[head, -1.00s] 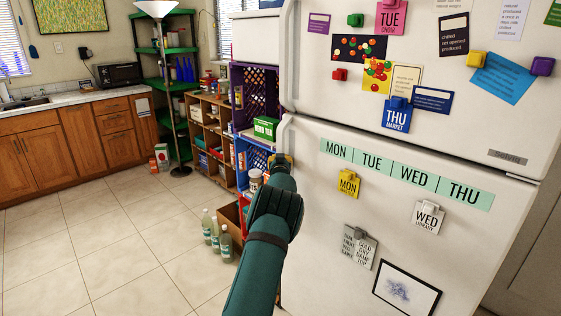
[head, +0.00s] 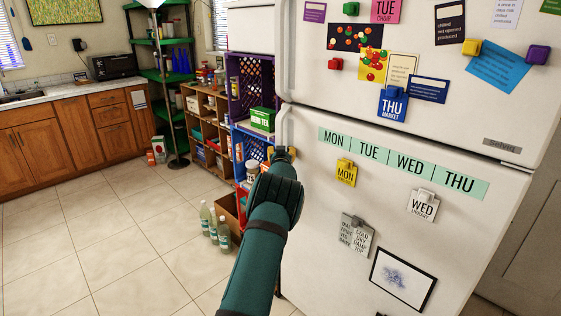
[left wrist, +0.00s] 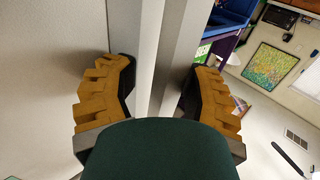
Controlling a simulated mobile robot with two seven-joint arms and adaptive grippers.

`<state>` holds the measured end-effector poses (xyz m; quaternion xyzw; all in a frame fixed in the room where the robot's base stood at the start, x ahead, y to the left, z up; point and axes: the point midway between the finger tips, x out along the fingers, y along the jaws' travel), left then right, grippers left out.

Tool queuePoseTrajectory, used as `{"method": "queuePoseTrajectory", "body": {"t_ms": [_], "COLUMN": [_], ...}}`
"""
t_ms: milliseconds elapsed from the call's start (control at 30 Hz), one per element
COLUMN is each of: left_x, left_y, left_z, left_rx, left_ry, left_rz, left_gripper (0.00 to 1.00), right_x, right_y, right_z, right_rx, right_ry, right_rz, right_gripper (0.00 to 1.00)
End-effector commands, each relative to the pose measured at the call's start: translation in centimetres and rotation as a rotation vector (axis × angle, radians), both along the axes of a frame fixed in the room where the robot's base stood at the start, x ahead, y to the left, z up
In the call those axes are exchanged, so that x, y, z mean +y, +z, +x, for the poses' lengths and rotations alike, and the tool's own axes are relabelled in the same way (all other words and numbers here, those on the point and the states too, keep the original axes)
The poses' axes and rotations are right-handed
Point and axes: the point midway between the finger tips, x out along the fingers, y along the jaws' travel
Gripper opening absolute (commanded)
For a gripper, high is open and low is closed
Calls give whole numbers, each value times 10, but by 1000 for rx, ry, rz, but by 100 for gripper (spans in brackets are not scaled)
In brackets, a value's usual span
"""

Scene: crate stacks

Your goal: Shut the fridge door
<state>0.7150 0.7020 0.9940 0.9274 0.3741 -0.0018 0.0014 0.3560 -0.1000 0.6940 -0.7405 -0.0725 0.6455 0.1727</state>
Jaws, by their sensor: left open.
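The white fridge (head: 330,225) fills the right of the head view, with an upper door (head: 320,80) and a lower door covered in notes and magnets. A pale handle (head: 282,122) runs along the lower door's left edge. My left gripper (head: 284,153) is at that edge, partly hidden behind my own arm. In the left wrist view my left gripper (left wrist: 163,85) is open, its orange fingers on either side of pale upright bars, which look like the handle and door edge (left wrist: 150,50). Contact is unclear. I cannot tell whether the lower door is fully shut. My right gripper is not in view.
Stacked crates, a purple one (head: 252,85) on top, stand left of the fridge. Several bottles (head: 213,228) stand on the floor beside a cardboard box (head: 228,207). A wooden shelf (head: 207,120) and cabinets (head: 75,135) lie farther back. The tiled floor (head: 90,235) at left is open.

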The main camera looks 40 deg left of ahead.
Motion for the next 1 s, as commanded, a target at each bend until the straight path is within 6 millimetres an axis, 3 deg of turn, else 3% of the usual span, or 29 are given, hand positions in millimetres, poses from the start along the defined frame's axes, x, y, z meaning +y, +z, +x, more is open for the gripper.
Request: {"method": "queuePoseTrajectory", "body": {"t_ms": [700,1000], "left_x": [-65,-80], "left_y": [0,-1], "left_z": [-66,-82], "left_rx": [1,2], "left_ry": [-3,-3], "left_rz": [-4,-4], "left_gripper": [62,62], "right_x": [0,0], "right_y": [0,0], "right_z": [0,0], "right_rx": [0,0], "right_ry": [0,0], "right_rz": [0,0], "right_gripper": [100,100]}}
